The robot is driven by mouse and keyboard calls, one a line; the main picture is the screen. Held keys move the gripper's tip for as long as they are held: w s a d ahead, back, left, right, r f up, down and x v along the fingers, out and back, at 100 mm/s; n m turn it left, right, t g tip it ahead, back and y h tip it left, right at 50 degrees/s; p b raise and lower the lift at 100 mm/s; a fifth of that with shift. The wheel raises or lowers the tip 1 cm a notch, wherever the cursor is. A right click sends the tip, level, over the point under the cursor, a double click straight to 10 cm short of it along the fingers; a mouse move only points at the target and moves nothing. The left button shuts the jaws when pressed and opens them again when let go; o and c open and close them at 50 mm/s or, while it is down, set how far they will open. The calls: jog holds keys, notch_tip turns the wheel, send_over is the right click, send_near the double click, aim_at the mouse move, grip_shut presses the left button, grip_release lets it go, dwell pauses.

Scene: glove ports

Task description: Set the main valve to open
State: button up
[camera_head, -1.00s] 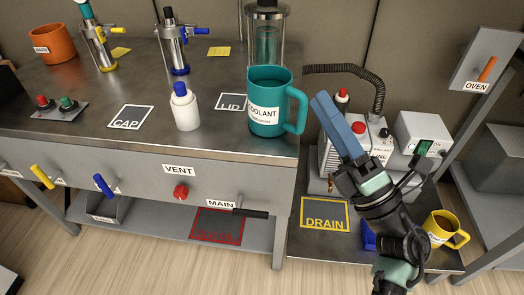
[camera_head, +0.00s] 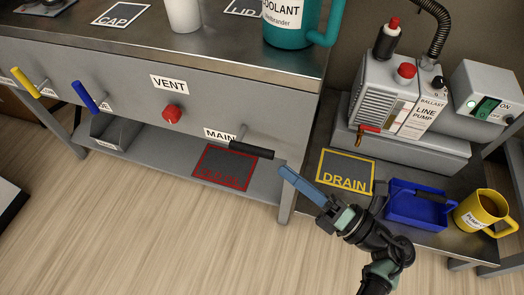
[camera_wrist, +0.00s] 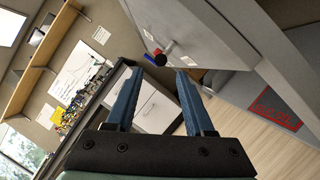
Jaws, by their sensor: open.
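The main valve is a black lever handle (camera_head: 252,150) on a short stem at the right end of the grey bench front, beside the MAIN label (camera_head: 219,134). The lever lies nearly level, pointing right and slightly down. My gripper (camera_head: 284,172) is just right of and below the lever's free end, apart from it in the head view. Its blue fingers overlap in that view. In the wrist view the two fingers (camera_wrist: 159,71) are spread with a gap and nothing held. Small handles show beyond the fingertips there, too small to tell apart surely.
A red VENT knob (camera_head: 172,113) and blue (camera_head: 85,97) and yellow (camera_head: 27,82) levers line the panel to the left. A red-framed mat (camera_head: 225,168) lies on the lower shelf. At right are the line pump (camera_head: 407,95), DRAIN mat (camera_head: 345,172), blue tray (camera_head: 413,210) and yellow mug (camera_head: 482,212).

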aim_at(262, 153)
jog(key=b+x, duration=0.1)
jog(key=x, duration=0.6)
jog(key=shift+w+a+r, duration=0.1)
jog(key=shift+w+a, duration=0.1)
grip_shut()
dwell(1.1)
